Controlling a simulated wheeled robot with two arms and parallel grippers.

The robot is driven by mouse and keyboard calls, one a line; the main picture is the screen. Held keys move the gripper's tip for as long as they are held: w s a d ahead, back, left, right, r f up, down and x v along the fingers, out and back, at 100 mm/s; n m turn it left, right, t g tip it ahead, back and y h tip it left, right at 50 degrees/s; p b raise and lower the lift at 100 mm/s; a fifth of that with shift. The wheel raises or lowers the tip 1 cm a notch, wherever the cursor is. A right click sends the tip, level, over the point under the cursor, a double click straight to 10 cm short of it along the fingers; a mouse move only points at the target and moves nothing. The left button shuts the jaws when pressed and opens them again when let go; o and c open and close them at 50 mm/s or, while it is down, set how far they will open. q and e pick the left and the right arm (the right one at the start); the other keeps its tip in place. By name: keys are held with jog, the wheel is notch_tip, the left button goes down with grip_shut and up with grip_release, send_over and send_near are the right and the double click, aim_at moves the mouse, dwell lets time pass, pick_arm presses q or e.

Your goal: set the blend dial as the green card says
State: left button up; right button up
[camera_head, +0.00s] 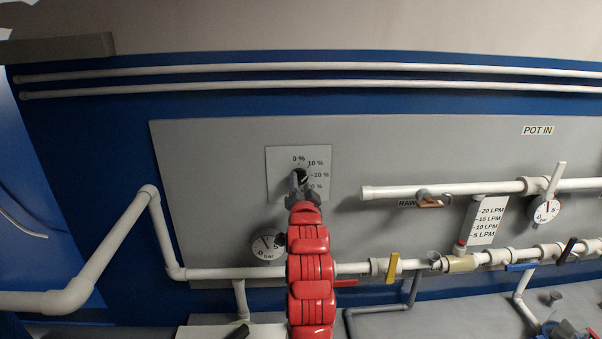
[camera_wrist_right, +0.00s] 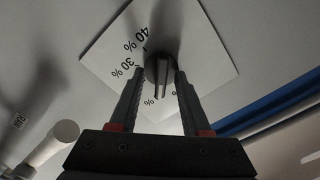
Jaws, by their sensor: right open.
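The blend dial (camera_head: 302,173) is a dark round knob on a pale square plate (camera_head: 277,158) with percent marks on the grey wall panel. In the right wrist view the knob (camera_wrist_right: 161,72) has a raised grip bar, and 30 % and 40 % are readable beside it. My right gripper (camera_head: 299,184) reaches up to the dial and covers its lower part. In the wrist view its open fingers (camera_wrist_right: 160,78) stand on either side of the knob; I cannot tell whether they touch it. The dial's setting is unclear. No green card is recognisable. My left gripper is out of view.
White pipes run below and right of the dial, with a yellow-handled valve (camera_head: 392,267) and a round gauge (camera_head: 267,245) near my right arm. Another gauge (camera_head: 545,210) and an LPM scale (camera_head: 489,220) are at the right. The panel above the dial is clear.

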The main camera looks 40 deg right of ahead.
jog(key=shift+w+d, duration=0.2)
jog(key=shift+w, duration=0.05)
jog(key=shift+s, duration=0.1)
jog(key=shift+a+r, duration=0.1)
jog(key=shift+r, duration=0.05)
jog(key=shift+s, duration=0.1)
jog(key=shift+c, duration=0.7)
grip_shut()
